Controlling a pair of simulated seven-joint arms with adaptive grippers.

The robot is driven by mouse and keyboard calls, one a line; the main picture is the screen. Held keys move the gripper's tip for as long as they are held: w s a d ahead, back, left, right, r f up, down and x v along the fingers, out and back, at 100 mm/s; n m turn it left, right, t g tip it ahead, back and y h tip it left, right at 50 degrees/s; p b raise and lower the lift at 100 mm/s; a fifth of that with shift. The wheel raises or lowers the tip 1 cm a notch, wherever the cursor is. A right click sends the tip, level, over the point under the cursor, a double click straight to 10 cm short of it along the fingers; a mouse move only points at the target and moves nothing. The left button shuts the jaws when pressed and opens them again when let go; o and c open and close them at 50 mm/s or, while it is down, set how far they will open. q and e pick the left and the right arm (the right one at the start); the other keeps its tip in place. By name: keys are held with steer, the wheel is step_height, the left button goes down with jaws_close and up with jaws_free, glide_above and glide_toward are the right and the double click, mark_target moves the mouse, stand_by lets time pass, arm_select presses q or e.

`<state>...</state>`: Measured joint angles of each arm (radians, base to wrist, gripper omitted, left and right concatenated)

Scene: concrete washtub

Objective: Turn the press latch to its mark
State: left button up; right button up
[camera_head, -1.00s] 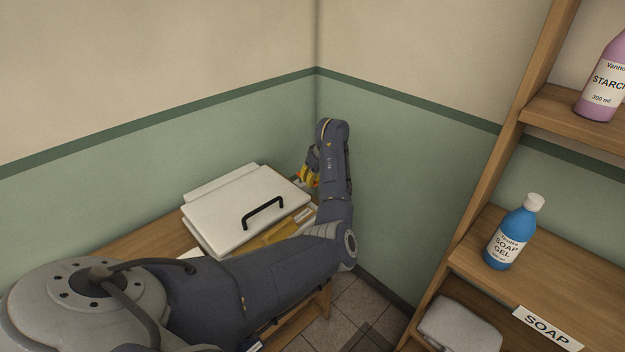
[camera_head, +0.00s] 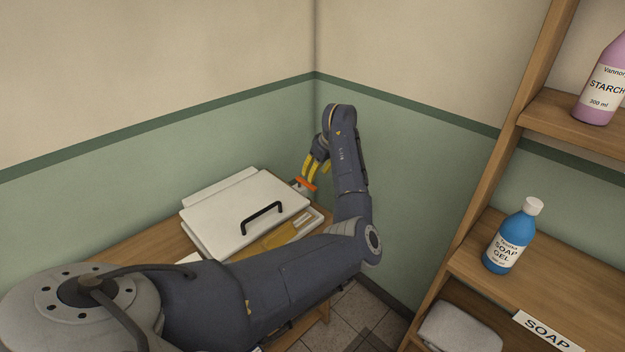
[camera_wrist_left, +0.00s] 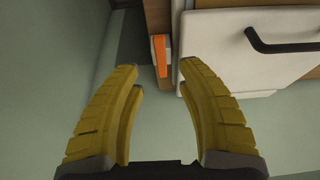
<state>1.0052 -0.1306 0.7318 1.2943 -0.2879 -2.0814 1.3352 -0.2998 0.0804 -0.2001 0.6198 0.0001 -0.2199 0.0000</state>
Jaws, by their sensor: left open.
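The press has a white lid (camera_head: 235,205) with a black handle (camera_head: 262,216); it also shows at the upper right of the left wrist view (camera_wrist_left: 215,50). The orange latch (camera_head: 306,184) is at the press's far right corner. In the left wrist view the latch (camera_wrist_left: 160,56) is a short upright bar beside the lid's left edge. My left gripper (camera_head: 312,172) is open, its yellow fingers close to the latch. In the left wrist view the open fingers (camera_wrist_left: 160,78) point at the latch, with empty space between them. I cannot make out the mark. My right gripper is not in view.
The press stands on a wooden bench (camera_head: 130,250) in the wall corner. At the right a wooden shelf (camera_head: 560,275) holds a blue soap gel bottle (camera_head: 511,240), a pink starch bottle (camera_head: 603,88) and a folded grey towel (camera_head: 460,328).

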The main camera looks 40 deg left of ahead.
arm_select(q)
steer(key=shift+v, duration=2.45)
